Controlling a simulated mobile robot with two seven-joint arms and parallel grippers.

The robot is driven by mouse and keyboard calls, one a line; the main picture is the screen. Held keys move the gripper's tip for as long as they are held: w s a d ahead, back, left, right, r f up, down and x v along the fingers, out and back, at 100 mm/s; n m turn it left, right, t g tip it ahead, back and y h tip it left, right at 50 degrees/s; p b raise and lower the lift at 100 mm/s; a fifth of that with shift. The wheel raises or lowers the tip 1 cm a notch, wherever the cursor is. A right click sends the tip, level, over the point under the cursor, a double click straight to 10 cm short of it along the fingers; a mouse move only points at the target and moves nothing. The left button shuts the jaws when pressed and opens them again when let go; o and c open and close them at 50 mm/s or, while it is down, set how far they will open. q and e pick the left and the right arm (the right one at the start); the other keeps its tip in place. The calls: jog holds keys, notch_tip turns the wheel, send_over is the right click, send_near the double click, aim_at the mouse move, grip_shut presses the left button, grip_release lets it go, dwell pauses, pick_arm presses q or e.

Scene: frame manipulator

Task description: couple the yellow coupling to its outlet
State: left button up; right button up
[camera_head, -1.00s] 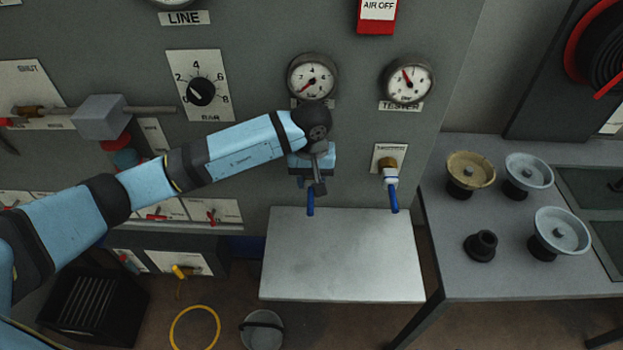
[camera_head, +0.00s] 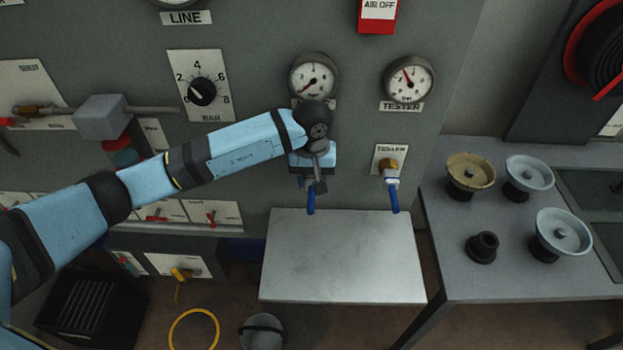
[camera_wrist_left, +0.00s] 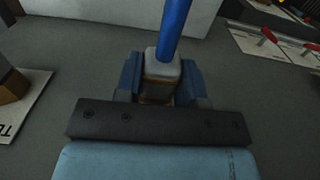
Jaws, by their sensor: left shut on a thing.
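A yellow coupling (camera_head: 181,273) sits at a white plate low on the panel, left of the metal shelf. A yellow hose (camera_head: 195,329) loops on the floor below it. My left gripper (camera_head: 314,160) is at the panel below the middle gauge. In the left wrist view my left gripper (camera_wrist_left: 160,82) is shut on a pale valve body (camera_wrist_left: 162,66) with a blue lever (camera_wrist_left: 175,28). In the head view this blue lever (camera_head: 311,200) hangs down below the gripper. The gripper and wrist cover most of the valve. My right gripper is out of view.
A second valve with a blue lever (camera_head: 394,199) is on the panel to the right, under the TESTER gauge (camera_head: 409,78). A bare metal shelf (camera_head: 342,257) juts out below. A side table (camera_head: 455,275) holds several round knobs. A bucket (camera_head: 262,332) stands on the floor.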

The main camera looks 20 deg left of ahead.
pick_arm(q)
jog(key=shift+w+a+r, duration=0.25)
jog(key=shift+w+r, duration=0.05)
jog(key=shift+w, duration=0.05)
jog(key=shift+w+a+r, duration=0.15)
jog(key=shift+w+r, duration=0.05)
jog(key=shift+r, duration=0.1)
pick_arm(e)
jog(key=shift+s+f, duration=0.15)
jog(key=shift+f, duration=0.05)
pick_arm(q)
jog(key=o, duration=1)
jog(key=shift+c, duration=0.2)
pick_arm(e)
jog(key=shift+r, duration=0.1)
pick_arm(q)
jog(key=shift+r, duration=0.1)
jog(key=r, duration=0.2)
jog(key=r+p, duration=0.1)
jog(key=r, duration=0.1)
jog(key=r+p, duration=0.1)
jog(key=r, duration=0.1)
jog(key=shift+s+d+r, duration=0.2)
jog(key=shift+s, duration=0.2)
jog(key=shift+r, duration=0.5)
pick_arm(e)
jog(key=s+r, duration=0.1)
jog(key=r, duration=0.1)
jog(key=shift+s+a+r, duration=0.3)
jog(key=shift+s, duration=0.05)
